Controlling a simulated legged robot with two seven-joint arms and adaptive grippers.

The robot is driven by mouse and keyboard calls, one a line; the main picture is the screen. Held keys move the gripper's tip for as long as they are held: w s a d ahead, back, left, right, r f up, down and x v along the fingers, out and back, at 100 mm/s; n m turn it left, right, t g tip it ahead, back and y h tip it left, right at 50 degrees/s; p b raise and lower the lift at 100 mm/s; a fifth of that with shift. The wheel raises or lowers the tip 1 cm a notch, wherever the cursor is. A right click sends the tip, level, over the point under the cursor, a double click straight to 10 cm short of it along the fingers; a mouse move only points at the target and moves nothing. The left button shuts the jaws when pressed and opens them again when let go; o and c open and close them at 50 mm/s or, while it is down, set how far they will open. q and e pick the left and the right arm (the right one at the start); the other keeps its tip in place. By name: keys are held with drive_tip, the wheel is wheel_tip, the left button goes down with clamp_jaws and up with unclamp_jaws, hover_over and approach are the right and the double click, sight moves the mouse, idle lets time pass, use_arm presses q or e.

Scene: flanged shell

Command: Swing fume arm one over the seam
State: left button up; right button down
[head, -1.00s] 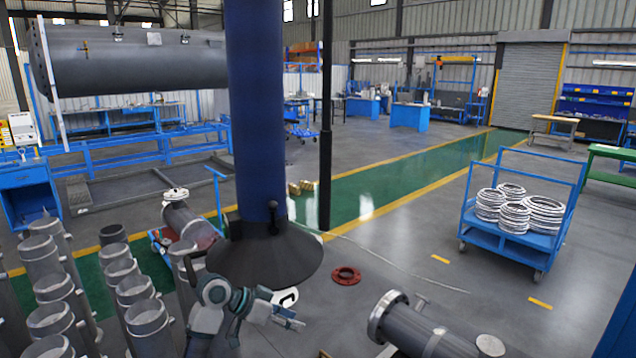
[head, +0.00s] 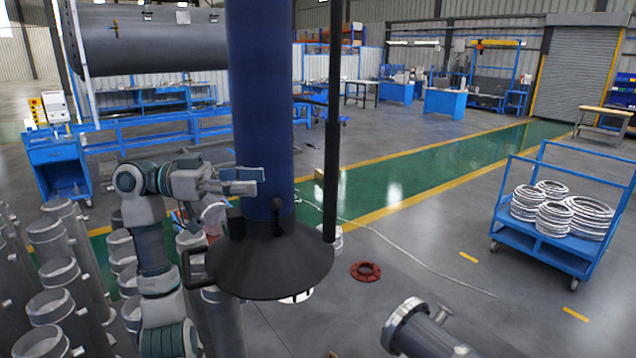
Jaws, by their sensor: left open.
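The fume arm, a thick blue hose (head: 262,100) with a wide black conical hood (head: 268,262), hangs upright in the middle. A dark loop handle (head: 197,270) sticks out from the hood's left side, and a small black knob (head: 277,215) stands at the hose's base. My left gripper (head: 256,181) is open and empty, with its fingers pointing right. It overlaps the hose just above the hood; I cannot tell whether it touches. A flanged grey pipe (head: 425,335) lies at the lower right, cut off by the frame. No seam can be made out. My right gripper is not in view.
Several upright grey pipe pieces (head: 55,305) crowd the lower left, close to my left arm. A black pole (head: 333,130) hangs beside the hose. A red ring (head: 366,271) lies on the floor. A blue cart (head: 545,235) with coils stands right. Floor between is mostly clear.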

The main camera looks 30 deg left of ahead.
use_arm(q)
approach(325, 184)
drive_tip(key=w+d, duration=0.2)
drive_tip(key=w, duration=0.1)
drive_tip(key=x, duration=0.2)
drive_tip(key=s+x, duration=0.1)
drive_tip(key=x, duration=0.4)
drive_tip(key=shift+d+r, duration=0.1)
drive_tip(key=shift+d, duration=0.55)
drive_tip(key=shift+w, duration=0.2)
drive_tip(key=shift+w+a+f, duration=0.15)
drive_tip(key=shift+a+f, duration=0.05)
drive_tip(key=shift+a, duration=0.15)
drive_tip(key=shift+a+f, duration=0.1)
drive_tip(key=shift+a, duration=0.45)
drive_tip(key=shift+d, duration=0.7)
drive_tip(key=c, duration=0.6)
drive_tip(key=shift+d, duration=0.35)
drive_tip(key=c, duration=0.4)
drive_tip(key=shift+w, duration=0.1)
drive_tip(key=shift+a, duration=0.15)
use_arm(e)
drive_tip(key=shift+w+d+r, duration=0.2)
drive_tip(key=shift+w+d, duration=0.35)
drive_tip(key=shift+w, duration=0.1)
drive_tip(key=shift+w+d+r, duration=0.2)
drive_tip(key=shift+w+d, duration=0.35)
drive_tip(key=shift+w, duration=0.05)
